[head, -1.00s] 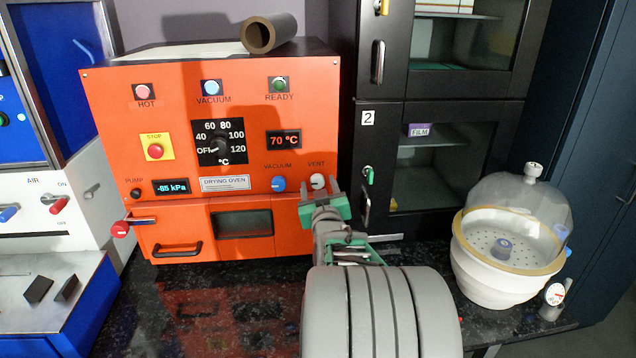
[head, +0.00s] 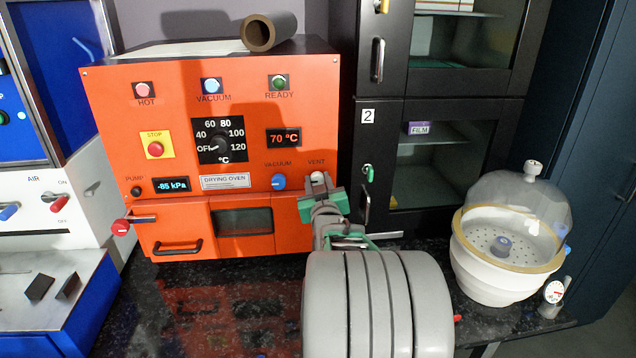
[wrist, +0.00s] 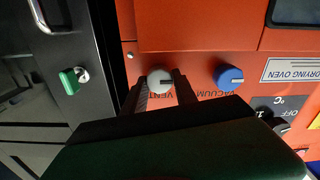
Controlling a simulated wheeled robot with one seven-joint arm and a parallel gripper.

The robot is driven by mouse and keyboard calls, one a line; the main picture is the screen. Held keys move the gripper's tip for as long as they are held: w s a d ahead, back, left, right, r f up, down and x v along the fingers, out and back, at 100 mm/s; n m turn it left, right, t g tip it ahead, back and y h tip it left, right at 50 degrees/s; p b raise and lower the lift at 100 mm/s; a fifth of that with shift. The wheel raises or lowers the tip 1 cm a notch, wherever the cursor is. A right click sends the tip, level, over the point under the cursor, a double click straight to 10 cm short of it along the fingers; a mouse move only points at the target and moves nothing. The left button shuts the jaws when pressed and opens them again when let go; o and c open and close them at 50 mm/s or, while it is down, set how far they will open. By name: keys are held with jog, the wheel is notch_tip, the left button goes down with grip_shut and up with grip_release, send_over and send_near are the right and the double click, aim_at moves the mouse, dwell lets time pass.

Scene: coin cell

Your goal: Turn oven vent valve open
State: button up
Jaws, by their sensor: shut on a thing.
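The orange drying oven (head: 110,110) stands on the dark bench. Its white vent valve knob (head: 317,177) is at the lower right of the front, partly hidden by my gripper in the head view. My gripper (head: 320,191) is at the knob. In the wrist view the white vent knob (wrist: 160,82) sits between the two dark fingers of my gripper (wrist: 160,90), which are shut on it. Its pointer mark lies sideways, toward the blue vacuum knob (wrist: 229,77). The blue vacuum knob also shows in the head view (head: 278,182). The display reads -85 kPa (head: 171,185).
A black cabinet (head: 385,150) with a green key stands close at the right of the oven. A domed white desiccator (head: 495,270) is further right. The oven's red-ended lever (head: 121,227) sticks out at the left. A brown tube (head: 258,34) lies on top.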

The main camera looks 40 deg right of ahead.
jog(key=shift+f+m+b, duration=0.15)
jog(key=shift+m+b, duration=0.15)
jog(key=shift+b, duration=0.2)
grip_shut()
jog(key=shift+m+b, duration=0.3)
jog(key=m+b, duration=0.3)
jog(key=shift+f+b, duration=0.2)
jog(key=shift+b, duration=0.1)
jog(key=m+b, duration=0.4)
jog(key=shift+d+b, duration=0.1)
jog(key=shift+b, duration=0.25)
jog(key=m+b, duration=0.4)
jog(key=m, duration=0.1)
jog(key=shift+s+m+b, duration=0.1)
jog(key=shift+m+b, duration=0.25)
jog(key=shift+m, duration=0.05)
jog(key=shift+r+m+b, duration=0.15)
jog(key=shift+m+b, duration=1.1)
jog(key=shift+m, duration=0.75)
